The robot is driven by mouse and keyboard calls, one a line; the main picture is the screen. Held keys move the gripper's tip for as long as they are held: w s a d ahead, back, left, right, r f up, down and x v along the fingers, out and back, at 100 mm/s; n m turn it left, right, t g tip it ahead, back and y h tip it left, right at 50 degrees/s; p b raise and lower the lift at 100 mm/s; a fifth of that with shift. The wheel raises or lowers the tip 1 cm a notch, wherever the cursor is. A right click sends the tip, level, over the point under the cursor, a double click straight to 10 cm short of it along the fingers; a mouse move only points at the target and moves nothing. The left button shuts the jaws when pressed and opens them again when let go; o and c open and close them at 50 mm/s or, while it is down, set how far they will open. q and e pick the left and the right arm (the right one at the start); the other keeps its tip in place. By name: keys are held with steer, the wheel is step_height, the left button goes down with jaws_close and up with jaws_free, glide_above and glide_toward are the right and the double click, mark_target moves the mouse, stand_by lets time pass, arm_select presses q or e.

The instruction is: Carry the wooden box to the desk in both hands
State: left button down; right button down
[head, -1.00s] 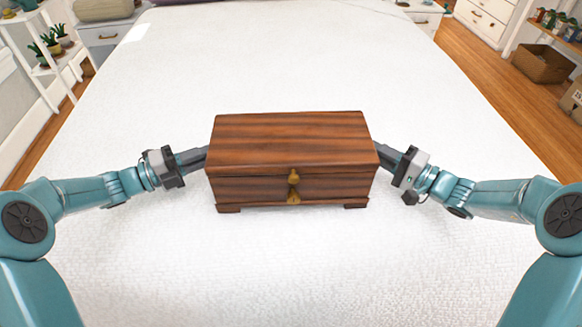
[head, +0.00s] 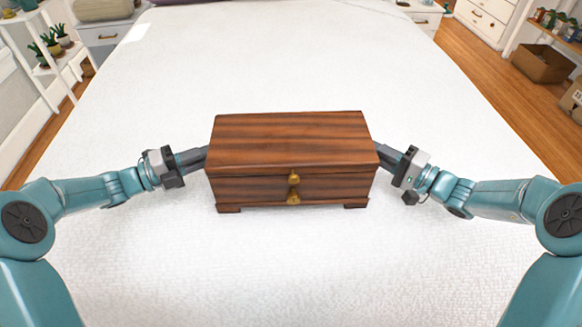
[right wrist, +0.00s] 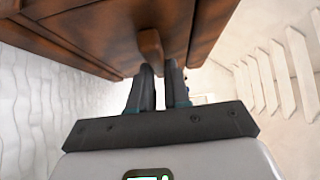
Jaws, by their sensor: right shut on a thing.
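The wooden box (head: 292,150) is dark striped wood with a shut lid, a brass clasp (head: 293,188) and short feet. It is upright on the white bed, in the middle of the head view. My right gripper (head: 383,154) is at the box's right end. In the right wrist view its fingers (right wrist: 158,90) are shut on a small wooden handle (right wrist: 151,45) on the box's end wall. My left gripper (head: 203,155) reaches the box's left end. Its fingertips are hidden behind the box's edge, so its hold cannot be seen.
The white bed (head: 300,270) is bare around the box. A plant shelf (head: 55,65) and a grey nightstand (head: 104,38) stand at the left. A wicker basket (head: 542,64) and a cardboard box (head: 572,100) are at the right, beside open wooden floor (head: 490,75).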

stand_by(0.6)
